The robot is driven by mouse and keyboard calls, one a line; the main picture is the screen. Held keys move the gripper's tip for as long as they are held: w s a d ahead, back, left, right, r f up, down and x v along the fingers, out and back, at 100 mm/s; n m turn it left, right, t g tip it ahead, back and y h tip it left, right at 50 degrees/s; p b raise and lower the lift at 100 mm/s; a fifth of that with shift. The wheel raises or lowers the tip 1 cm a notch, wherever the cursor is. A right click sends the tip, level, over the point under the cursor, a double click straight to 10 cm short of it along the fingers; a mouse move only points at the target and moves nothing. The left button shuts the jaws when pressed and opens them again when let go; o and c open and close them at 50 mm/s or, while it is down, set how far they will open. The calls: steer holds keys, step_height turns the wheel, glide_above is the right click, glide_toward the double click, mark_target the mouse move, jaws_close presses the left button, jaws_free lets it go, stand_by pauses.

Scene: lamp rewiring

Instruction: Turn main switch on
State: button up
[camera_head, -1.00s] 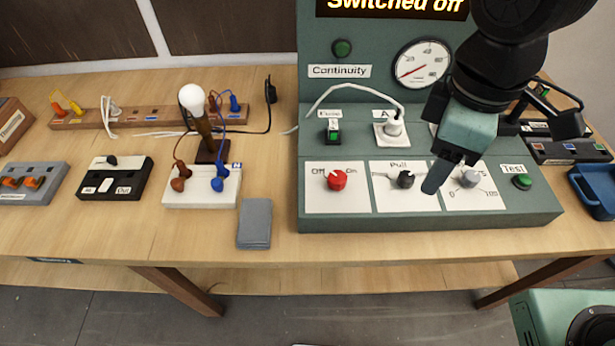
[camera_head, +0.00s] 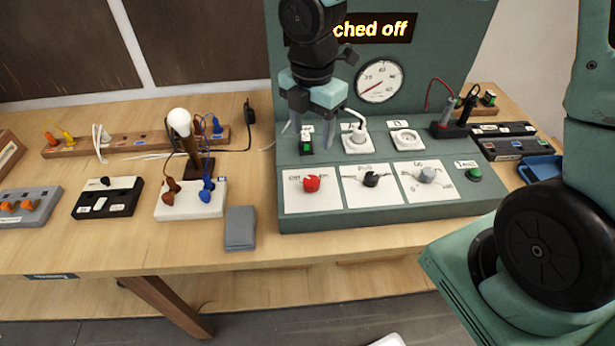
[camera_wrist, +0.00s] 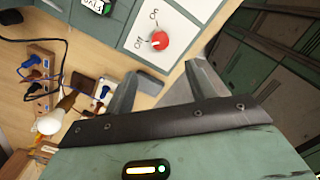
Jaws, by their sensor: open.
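The red rotary knob (camera_head: 312,184) sits on a white plate marked "Off" at the left of the green test panel. In the wrist view the same red knob (camera_wrist: 158,41) shows between the "On" and "Off" marks, ahead of the fingers. A small green rocker switch (camera_head: 306,148) stands behind it, partly close to the fingers in the head view. The display (camera_head: 372,28) reads "...ched off", its left part hidden by my arm. My gripper (camera_head: 308,128) is open and empty above the panel's left side, apart from the knob. Its two fingers also show in the wrist view (camera_wrist: 165,75).
Black (camera_head: 371,180) and grey (camera_head: 427,176) knobs and a green button (camera_head: 474,174) lie to the right. A lamp with a white bulb (camera_head: 179,122) and its wires stand at the left. A grey block (camera_head: 240,228) lies before the panel's left edge.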

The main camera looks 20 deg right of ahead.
mark_target(311, 180)
step_height(311, 180, down, 14)
steer(key=shift+r, duration=0.1)
stand_by(0.4)
steer(key=c, duration=1)
